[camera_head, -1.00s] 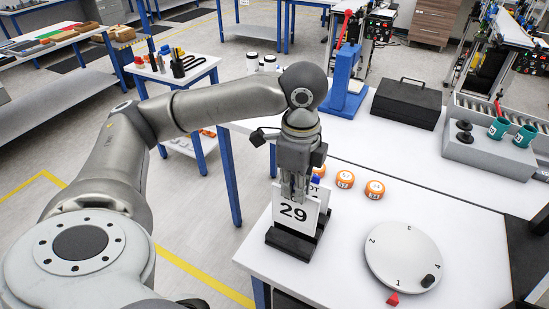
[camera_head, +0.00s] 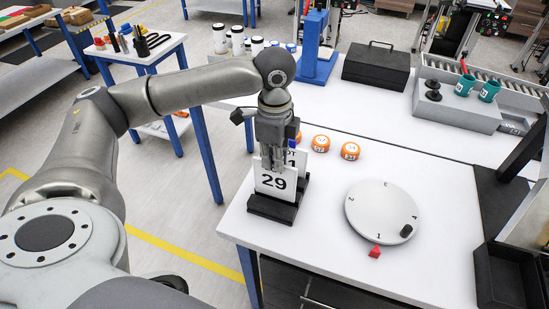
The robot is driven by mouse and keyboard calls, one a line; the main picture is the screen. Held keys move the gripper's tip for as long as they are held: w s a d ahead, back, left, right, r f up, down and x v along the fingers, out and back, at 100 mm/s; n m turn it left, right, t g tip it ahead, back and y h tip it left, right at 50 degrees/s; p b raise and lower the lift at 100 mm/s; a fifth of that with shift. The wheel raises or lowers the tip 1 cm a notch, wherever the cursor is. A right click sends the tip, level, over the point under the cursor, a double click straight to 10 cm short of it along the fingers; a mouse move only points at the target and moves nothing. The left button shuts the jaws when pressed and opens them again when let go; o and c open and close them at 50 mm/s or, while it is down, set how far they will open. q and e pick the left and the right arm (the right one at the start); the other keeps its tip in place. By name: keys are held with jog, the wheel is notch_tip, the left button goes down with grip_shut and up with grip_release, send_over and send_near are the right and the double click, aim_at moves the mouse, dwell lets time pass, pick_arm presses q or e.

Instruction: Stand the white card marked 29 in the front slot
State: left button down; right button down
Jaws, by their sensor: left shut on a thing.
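The white card marked 29 (camera_head: 274,184) stands about upright at the front of the black slotted holder (camera_head: 273,210) on the white table. My left gripper (camera_head: 272,164) points down and is shut on the card's top edge. The card's lower edge meets the holder's front part; I cannot tell how deep it sits in the front slot. Another white card (camera_head: 299,158), partly hidden, stands behind it in the holder. My right gripper is not in view.
Orange round containers (camera_head: 350,151) stand behind the holder. A white numbered disc (camera_head: 383,213) with a black knob lies to the right, a red pointer (camera_head: 375,252) at its front. A black toolbox (camera_head: 375,66) is at the back. The table's left edge is close to the holder.

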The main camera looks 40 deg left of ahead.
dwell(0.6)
pick_arm(q)
jog(key=shift+f+p, duration=0.1)
jog(key=shift+p, duration=0.55)
jog(key=shift+f+p, duration=0.35)
jog(key=shift+f, duration=1.2)
jog(key=c, duration=1.5)
grip_release()
jog(key=shift+r, duration=0.1)
notch_tip(320, 180, up, 12)
jog(key=shift+f, duration=0.1)
